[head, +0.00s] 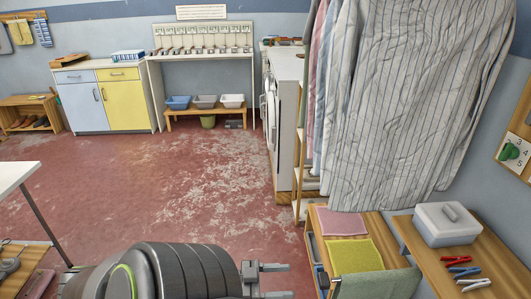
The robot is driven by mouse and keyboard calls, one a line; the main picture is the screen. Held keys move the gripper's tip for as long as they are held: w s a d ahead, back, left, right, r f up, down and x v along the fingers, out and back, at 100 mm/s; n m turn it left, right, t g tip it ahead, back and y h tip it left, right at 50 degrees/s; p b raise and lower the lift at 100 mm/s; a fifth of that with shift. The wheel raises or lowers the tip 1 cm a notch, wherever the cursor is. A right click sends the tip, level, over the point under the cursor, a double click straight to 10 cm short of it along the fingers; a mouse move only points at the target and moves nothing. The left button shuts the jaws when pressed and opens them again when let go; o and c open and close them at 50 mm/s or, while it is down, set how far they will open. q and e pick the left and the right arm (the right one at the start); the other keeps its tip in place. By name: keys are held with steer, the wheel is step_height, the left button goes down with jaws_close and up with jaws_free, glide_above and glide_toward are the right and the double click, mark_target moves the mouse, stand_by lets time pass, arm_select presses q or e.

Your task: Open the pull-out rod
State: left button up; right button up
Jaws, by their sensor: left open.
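I cannot make out a pull-out rod for certain in the head view. Striped shirts (415,100) hang at the upper right and hide whatever bears them. A wooden frame (299,190) shows at their left edge. My left gripper (286,281) is at the bottom middle, its two fingers pointing right, apart and with nothing seen between them. It is left of the low wooden unit and appears apart from it. My right gripper is out of the picture.
A low wooden unit (389,227) with pink and yellow cloths stands at the lower right. Beside it, a bench (411,238) bears a white box (447,224) and several pegs. A white machine (284,120) stands behind. The red floor (180,190) is clear in the middle.

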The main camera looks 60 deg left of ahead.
arm_select(q)
steer(key=v, duration=0.4)
stand_by(0.5)
steer(key=s+a+f+n+g+y+p, duration=0.1)
steer(key=f+n+g+y, duration=0.15)
steer(key=f, duration=0.45)
steer(key=s+a+f+n+g+y, duration=0.1)
steer(key=a+f+y, duration=0.15)
steer(key=f, duration=0.45)
steer(key=s+a+f+n+g+y+p, duration=0.1)
steer(key=s+f+g+y, duration=0.1)
steer(key=f+y, duration=0.35)
steer(key=s+d+f+g+h, duration=0.1)
steer(key=s+d+f+g, duration=0.4)
steer(key=d+f, duration=0.4)
steer(key=s+d+f+g+h+p, duration=0.1)
steer(key=s+d+f+g, duration=0.4)
steer(key=s+d+f, duration=0.3)
steer(key=shift+s+d+f+h, duration=0.35)
steer(key=shift+d+f, duration=0.25)
steer(key=shift+f, duration=0.3)
